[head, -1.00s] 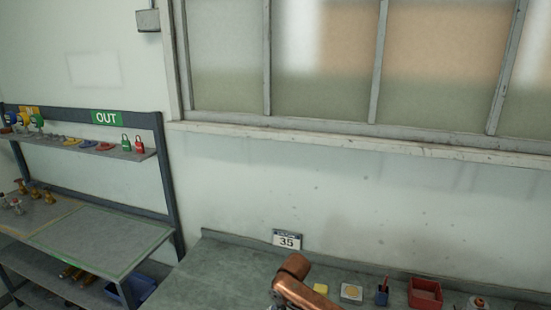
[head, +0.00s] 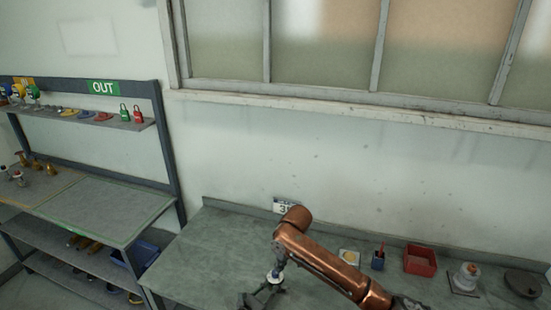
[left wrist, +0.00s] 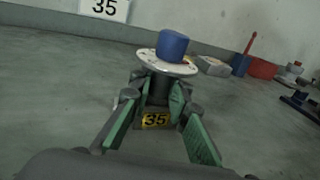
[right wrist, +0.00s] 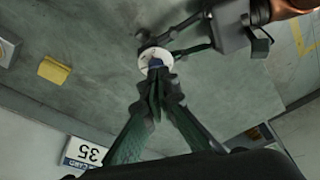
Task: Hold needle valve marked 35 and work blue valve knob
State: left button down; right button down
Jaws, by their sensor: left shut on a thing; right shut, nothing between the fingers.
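The needle valve carries a yellow tag marked 35 (left wrist: 156,119) and stands upright in my left gripper (left wrist: 160,105), whose green fingers are shut on its body. On top are a white round plate (left wrist: 167,63) and the blue knob (left wrist: 172,46). In the head view the white plate (head: 275,277) shows low in the middle, above the dark left gripper. My right gripper (right wrist: 156,84) is shut and empty. In the right wrist view its tips point at the blue knob (right wrist: 155,62), partly covering it; I cannot tell whether they touch.
A 35 card (left wrist: 104,8) stands at the wall. A yellow block (right wrist: 54,70), a pen cup (head: 378,259), a red bin (head: 420,260) and a grey fitting (head: 466,278) are on the bench. The bench's left part is clear.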

aim_at(278, 280)
jog(key=shift+w+d+f, duration=0.15)
jog(key=shift+w+f, duration=0.05)
jog(key=shift+f, duration=0.8)
jog(key=shift+w+d+f, duration=0.1)
jog(key=shift+w+f, duration=0.05)
jog(key=shift+f, duration=0.85)
jog(key=shift+w+d+f, duration=0.15)
jog(key=shift+w+f, duration=0.05)
jog(key=shift+f, duration=0.8)
jog(key=shift+w+a, duration=0.15)
jog(key=shift+w, duration=0.05)
jog(key=shift+s+a, duration=0.2)
jog(key=shift+a, duration=0.15)
jog(key=shift+s+d, duration=0.1)
